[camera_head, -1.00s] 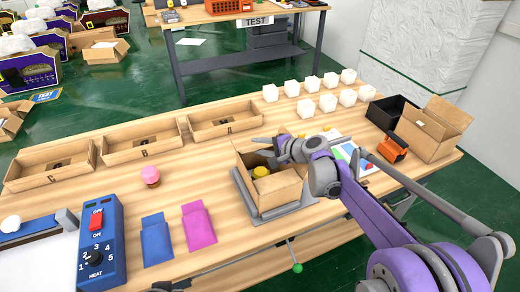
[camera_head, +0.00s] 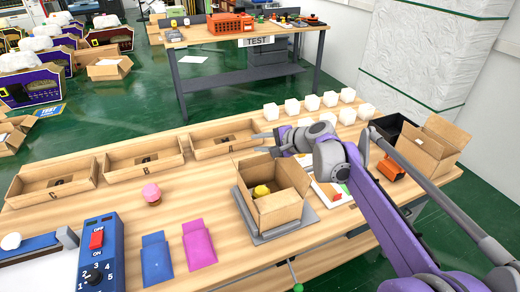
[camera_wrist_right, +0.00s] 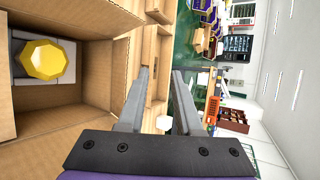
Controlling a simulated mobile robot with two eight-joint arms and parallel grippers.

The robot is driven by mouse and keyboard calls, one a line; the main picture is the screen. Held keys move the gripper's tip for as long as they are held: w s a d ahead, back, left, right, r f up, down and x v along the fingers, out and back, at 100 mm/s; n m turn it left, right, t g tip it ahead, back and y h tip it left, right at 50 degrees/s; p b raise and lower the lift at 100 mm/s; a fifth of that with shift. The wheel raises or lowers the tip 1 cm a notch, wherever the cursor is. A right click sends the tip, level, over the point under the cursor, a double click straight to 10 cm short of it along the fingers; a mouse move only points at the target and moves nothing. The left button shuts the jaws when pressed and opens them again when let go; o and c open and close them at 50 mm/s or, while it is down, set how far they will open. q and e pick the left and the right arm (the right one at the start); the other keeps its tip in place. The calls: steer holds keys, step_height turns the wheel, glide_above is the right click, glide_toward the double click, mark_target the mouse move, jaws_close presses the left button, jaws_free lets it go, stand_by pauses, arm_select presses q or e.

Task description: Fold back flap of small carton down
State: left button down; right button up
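The small carton (camera_head: 278,211) stands open-topped on a grey plate (camera_head: 252,230) on the wooden table. A yellow-capped item (camera_head: 261,191) sits inside; its yellow top also shows in the wrist view (camera_wrist_right: 45,60). The back flap (camera_head: 253,169) appears to stand up at the carton's far side. My right gripper (camera_head: 262,142) is just behind and above the carton, apart from it. In the wrist view its two fingers (camera_wrist_right: 162,72) are spread with nothing between them, and the carton wall (camera_wrist_right: 95,75) is to their left. My left gripper is not in view.
Three shallow wooden trays (camera_head: 145,155) line the back left. White cubes (camera_head: 318,103) stand at the back right. A larger open carton (camera_head: 428,148) and a black box (camera_head: 395,131) are at the right. A pink-topped jar (camera_head: 151,192) stands left of the small carton.

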mark_target(258, 157)
steer(key=w+d+r+m+g+h+p, duration=0.1)
steer(key=d+m+g+h+p, duration=0.2)
steer(key=g, duration=0.4)
steer(key=shift+n, duration=0.4)
steer(key=x, duration=0.3)
steer(key=d+b+x, duration=0.1)
steer(key=x, duration=0.2)
steer(key=b+x, duration=0.1)
steer(key=x, duration=0.2)
steer(key=shift+w+f, duration=0.25)
steer(key=shift+f, duration=0.4)
jaws_close()
